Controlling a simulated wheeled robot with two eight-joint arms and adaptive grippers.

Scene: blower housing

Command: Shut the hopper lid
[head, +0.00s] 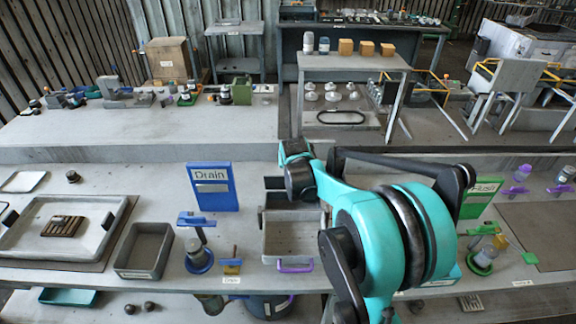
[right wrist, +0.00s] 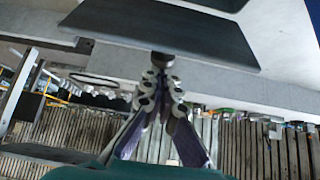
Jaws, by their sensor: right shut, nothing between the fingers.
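The hopper looks to be the grey open box (head: 283,243) at the centre of the bench, with a purple handle (head: 295,265) at its front. A dark upright panel (head: 274,184) at its back looks like its raised lid; my right arm covers part of it. In the right wrist view a dark flat panel (right wrist: 160,32), probably this lid, crosses the top, with a dark round knob (right wrist: 162,60) at its edge. My right gripper (right wrist: 161,78) is shut and empty, its tips right by the knob; I cannot tell whether they touch. My left gripper is not in view.
A blue Drain sign (head: 212,187) and a blue-based stand (head: 199,258) are left of the box. An empty grey bin (head: 144,250) and a large tray (head: 35,243) lie farther left. A green sign (head: 478,198) stands right of my arm.

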